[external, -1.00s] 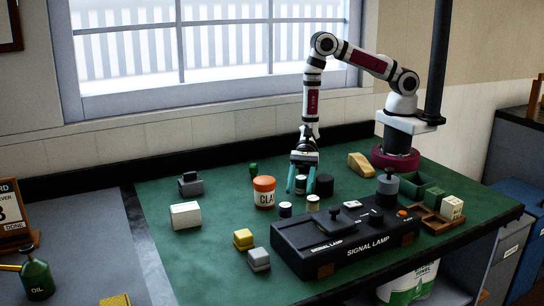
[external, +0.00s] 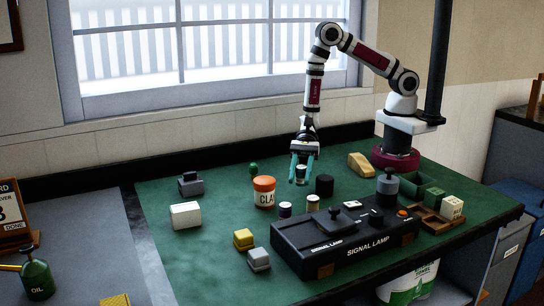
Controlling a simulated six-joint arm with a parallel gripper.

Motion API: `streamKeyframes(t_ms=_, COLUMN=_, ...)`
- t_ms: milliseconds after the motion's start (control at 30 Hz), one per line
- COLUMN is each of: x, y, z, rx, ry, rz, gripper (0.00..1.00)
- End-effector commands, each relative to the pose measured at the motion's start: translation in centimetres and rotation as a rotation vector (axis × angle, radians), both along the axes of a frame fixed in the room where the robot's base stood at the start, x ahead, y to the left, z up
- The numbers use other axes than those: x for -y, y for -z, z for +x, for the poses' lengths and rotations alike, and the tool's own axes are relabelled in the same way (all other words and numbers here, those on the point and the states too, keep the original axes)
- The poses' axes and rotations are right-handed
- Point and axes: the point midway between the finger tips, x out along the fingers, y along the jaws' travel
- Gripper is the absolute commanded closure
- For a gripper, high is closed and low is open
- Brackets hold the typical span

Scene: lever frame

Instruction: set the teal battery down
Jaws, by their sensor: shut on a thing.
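My gripper (external: 302,178) has teal fingers and points straight down. It is shut on a small upright cylinder, the teal battery (external: 301,175), which shows a pale band and a dark end between the fingertips. Its teal colour is hard to make out at this size, and the fingers hide its sides. The battery appears to be held just above the green bench mat (external: 215,245), though the gap is hard to judge. Two similar small cylinders (external: 285,209) (external: 312,203) stand nearer the camera, behind the signal lamp box.
A black cylinder (external: 324,185) stands just right of the gripper, and an orange-lidded clay jar (external: 264,192) to its left. The black signal lamp box (external: 345,240) fills the front.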

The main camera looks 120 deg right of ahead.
Motion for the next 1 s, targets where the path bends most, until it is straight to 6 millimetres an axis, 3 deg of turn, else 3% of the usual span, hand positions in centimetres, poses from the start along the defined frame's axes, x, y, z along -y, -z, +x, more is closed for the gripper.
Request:
streamKeyframes(t_ms=33, x=0.0, y=-1.1, z=0.0, rx=0.004, ry=-0.001, rz=-0.001, gripper=1.00)
streamKeyframes(t_ms=400, x=8.2, y=-6.1, z=-3.2, rx=0.004, ry=0.006, rz=-0.003, gripper=1.00)
streamKeyframes(t_ms=533, x=10.0, y=-7.3, z=-4.0, rx=0.001, ry=0.003, rz=-0.001, gripper=1.00)
streamKeyframes(t_ms=633, x=10.9, y=-7.6, z=-3.6, rx=-0.001, ry=0.000, rz=-0.003, gripper=1.00)
streamKeyframes(t_ms=767, x=11.8, y=-7.2, z=0.1, rx=-0.006, ry=-0.008, rz=-0.014, gripper=1.00)
streamKeyframes(t_ms=1000, x=11.4, y=-7.0, z=11.2, rx=-0.009, ry=-0.010, rz=-0.021, gripper=1.00)
